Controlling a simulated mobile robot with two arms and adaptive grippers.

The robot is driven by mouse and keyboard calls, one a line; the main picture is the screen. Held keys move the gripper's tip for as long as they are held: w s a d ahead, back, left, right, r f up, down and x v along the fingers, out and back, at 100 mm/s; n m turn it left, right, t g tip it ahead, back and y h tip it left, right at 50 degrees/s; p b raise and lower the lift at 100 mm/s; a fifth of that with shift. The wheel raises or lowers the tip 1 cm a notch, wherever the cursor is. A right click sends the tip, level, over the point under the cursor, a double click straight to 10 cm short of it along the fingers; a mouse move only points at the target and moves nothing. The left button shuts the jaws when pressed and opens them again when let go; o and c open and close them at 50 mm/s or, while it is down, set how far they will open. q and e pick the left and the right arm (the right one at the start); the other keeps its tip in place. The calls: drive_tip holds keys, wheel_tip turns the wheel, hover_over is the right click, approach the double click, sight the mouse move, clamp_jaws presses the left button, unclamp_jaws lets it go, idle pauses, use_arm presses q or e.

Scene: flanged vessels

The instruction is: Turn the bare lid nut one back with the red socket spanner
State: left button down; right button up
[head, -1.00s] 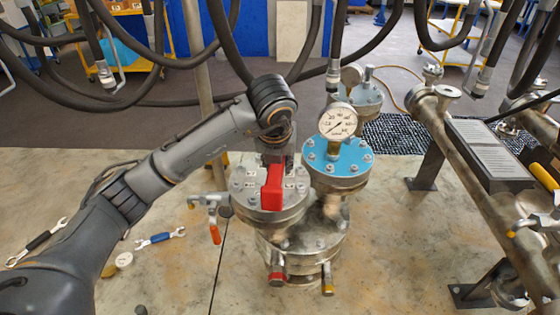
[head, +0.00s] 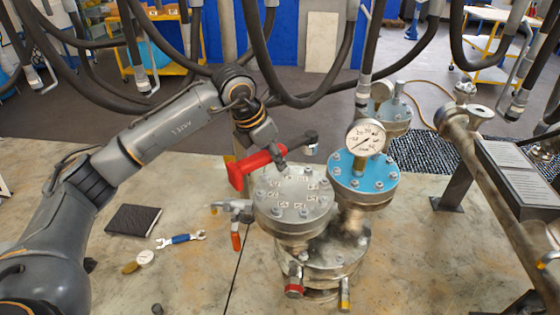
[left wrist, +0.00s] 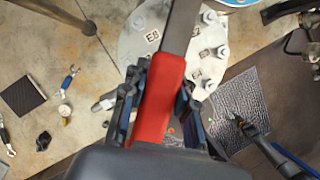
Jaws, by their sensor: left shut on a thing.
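My left gripper (head: 270,150) is shut on the red handle of the socket spanner (head: 250,169). The spanner lies crosswise above the back left of the bare grey lid (head: 290,205), its dark head reaching right. It appears raised clear of the lid. The lid carries a ring of nuts with small white labels. In the left wrist view the gripper fingers (left wrist: 160,100) flank the red handle (left wrist: 168,80), and the grey bar runs up across the labelled lid (left wrist: 140,40). The bar and handle hide some nuts. My right gripper is not in view.
A blue lid (head: 350,180) with a pressure gauge (head: 366,137) stands close on the right. Hoses (head: 262,45) hang behind. A valve with an orange handle (head: 236,241) juts out left. A black pad (head: 133,219) and blue wrench (head: 181,240) lie on the bench.

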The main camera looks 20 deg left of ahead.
use_arm(q)
wheel_tip(320, 180, down, 4)
drive_tip(key=shift+f+b, duration=0.25)
drive_tip(key=shift+b, duration=0.75)
drive_tip(key=shift+r, duration=0.15)
drive_tip(key=shift+s, duration=0.1)
drive_tip(key=shift+f+b, duration=0.2)
drive_tip(key=shift+b, duration=0.1)
drive_tip(key=shift+f+b, duration=0.9)
drive_tip(key=shift+f, duration=0.2)
